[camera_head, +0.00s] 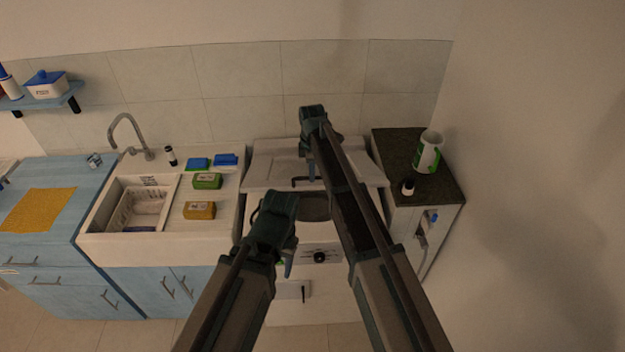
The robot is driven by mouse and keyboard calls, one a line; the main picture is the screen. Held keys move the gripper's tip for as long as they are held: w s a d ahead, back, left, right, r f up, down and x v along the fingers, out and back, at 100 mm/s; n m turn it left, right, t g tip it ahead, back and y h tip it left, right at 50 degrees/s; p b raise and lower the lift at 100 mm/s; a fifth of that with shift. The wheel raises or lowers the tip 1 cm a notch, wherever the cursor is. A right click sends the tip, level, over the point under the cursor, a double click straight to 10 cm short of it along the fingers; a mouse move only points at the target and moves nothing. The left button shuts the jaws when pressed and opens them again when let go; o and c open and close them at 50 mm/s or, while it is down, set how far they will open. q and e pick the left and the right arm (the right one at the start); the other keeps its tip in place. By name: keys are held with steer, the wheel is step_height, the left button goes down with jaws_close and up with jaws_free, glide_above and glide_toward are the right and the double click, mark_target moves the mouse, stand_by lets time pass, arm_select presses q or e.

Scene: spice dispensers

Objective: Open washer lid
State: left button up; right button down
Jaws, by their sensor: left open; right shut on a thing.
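The white washer stands in the middle, below the tiled wall. Its pale lid (272,168) shows raised, with a dark round opening (315,207) visible below its front edge. A dark handle (298,182) sits at that edge. My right gripper (312,172) reaches over the lid, its fingers pointing down and shut at the handle; my arm partly hides the grip. My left gripper (288,264) is open and empty, in front of the washer's left side, near the front panel with its dark knob (320,257).
A sink (100,247) with a drying rack (138,208), sponges and soap-like blocks is to the left. The right wall is close.

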steer(key=w+r+p, duration=0.5)
steer(key=w+r, duration=0.1)
steer(key=r, duration=0.1)
steer(key=shift+w+r+p, duration=0.15)
steer(key=shift+w+p, duration=0.05)
steer(key=shift+p, duration=0.15)
steer(key=c, duration=1.2)
jaws_free()
steer(key=shift+c, duration=0.2)
steer(key=o, duration=0.4)
steer(key=shift+w+f, duration=0.3)
steer(key=shift+w, duration=0.1)
steer(key=shift+t, duration=0.5)
steer(key=s+f+b, duration=0.4)
steer(key=f+b, duration=0.4)
steer(key=s+f+b, duration=0.5)
steer(key=f+b, duration=0.4)
steer(key=s+f+b, duration=0.4)
steer(key=f+b, duration=0.4)
steer(key=b, duration=0.1)
steer(key=shift+s+f, duration=0.4)
steer(key=shift+f+b, duration=0.55)
steer(key=shift+b, duration=0.1)
